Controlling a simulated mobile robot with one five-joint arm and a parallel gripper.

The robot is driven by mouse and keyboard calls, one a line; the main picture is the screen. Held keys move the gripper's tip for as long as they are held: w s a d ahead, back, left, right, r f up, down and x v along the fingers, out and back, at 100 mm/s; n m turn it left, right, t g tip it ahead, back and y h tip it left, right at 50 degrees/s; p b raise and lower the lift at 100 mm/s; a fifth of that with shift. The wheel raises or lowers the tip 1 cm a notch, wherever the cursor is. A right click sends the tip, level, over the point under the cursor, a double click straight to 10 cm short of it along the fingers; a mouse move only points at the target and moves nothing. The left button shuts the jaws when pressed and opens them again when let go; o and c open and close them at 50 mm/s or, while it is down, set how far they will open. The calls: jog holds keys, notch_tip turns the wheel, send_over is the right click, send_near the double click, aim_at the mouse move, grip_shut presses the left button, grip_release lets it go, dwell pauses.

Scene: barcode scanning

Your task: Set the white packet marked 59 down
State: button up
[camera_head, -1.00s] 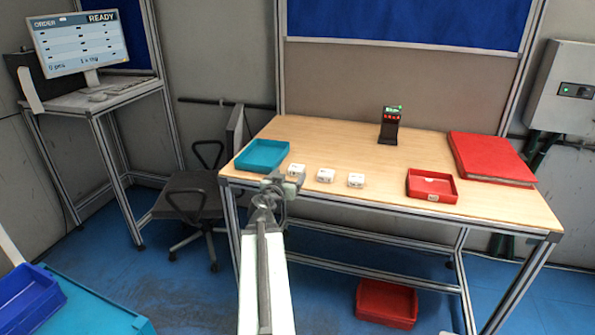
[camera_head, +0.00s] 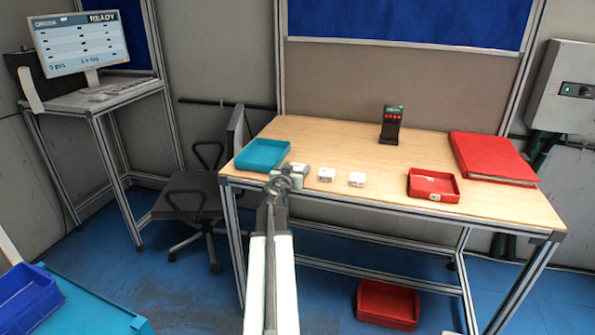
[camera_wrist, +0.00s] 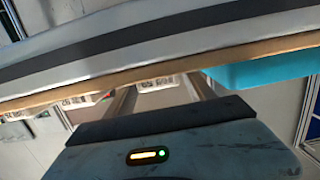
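Three small white packets stand in a row near the table's front edge. In the head view, the middle one (camera_head: 326,174) and the right one (camera_head: 356,179) are clear, and the left one is mostly hidden by my gripper (camera_head: 299,172). In the wrist view, which is upside down, my gripper (camera_wrist: 160,92) has its two fingers apart. A white packet (camera_wrist: 158,85) shows between them, against the table edge. I see no finger clearly closed on it. Another packet (camera_wrist: 82,101) is to its left. I cannot read the number 59 on any packet.
A teal tray (camera_head: 248,164) sits at the table's left end. A black scanner (camera_head: 390,125) stands at the back. The wooden table (camera_head: 320,145) is clear behind the packets.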

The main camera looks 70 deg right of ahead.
aim_at(296, 168)
grip_shut()
notch_tip(296, 168, up, 10)
jog(key=p, duration=1)
